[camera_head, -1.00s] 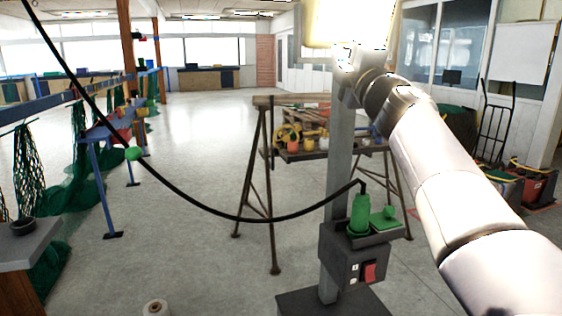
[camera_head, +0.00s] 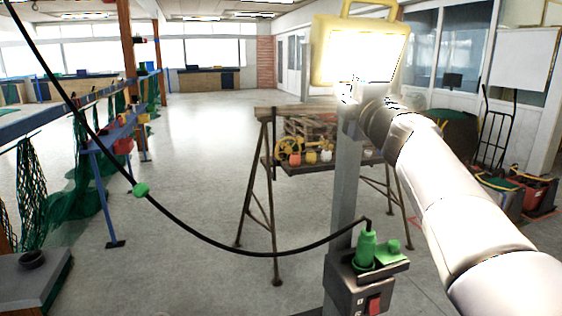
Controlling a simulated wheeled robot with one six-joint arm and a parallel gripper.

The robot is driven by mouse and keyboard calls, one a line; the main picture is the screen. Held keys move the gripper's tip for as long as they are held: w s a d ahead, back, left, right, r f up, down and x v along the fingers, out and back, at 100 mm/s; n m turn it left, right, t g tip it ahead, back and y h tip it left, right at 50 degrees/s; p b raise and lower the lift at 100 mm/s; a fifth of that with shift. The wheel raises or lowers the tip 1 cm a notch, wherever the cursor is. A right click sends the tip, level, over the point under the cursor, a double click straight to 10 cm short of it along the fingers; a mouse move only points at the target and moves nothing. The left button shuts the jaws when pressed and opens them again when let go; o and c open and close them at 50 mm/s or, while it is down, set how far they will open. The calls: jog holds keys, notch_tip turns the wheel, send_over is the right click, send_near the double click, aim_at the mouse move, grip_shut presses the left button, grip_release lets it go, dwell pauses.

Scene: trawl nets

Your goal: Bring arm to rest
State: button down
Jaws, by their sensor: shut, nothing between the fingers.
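My arm (camera_head: 462,215) reaches from the lower right up to the middle of the picture. Its far end is at a dark joint (camera_head: 381,119) beside a grey post (camera_head: 346,190). My gripper cannot be made out; the far end of the arm is crowded by the post and a bright yellow-framed lamp (camera_head: 334,51). Whether the arm touches the post or lamp cannot be told.
A trestle table (camera_head: 318,168) stands behind. Blue rails and green nets (camera_head: 75,205) line the left. Open floor lies between.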

jog(key=shift+s+d+r+g+h+p, duration=0.15)
jog(key=shift+s+r+g+p, duration=0.3)
jog(key=shift+p, duration=1.65)
jog(key=shift+s+r+g+h+p, duration=0.2)
jog(key=shift+g+p, duration=0.45)
jog(key=shift+p, duration=1.45)
jog(key=shift+s+f+p, duration=0.1)
jog(key=shift+s+p, duration=0.05)
jog(key=shift+p, duration=0.6)
jog(key=shift+f, duration=0.1)
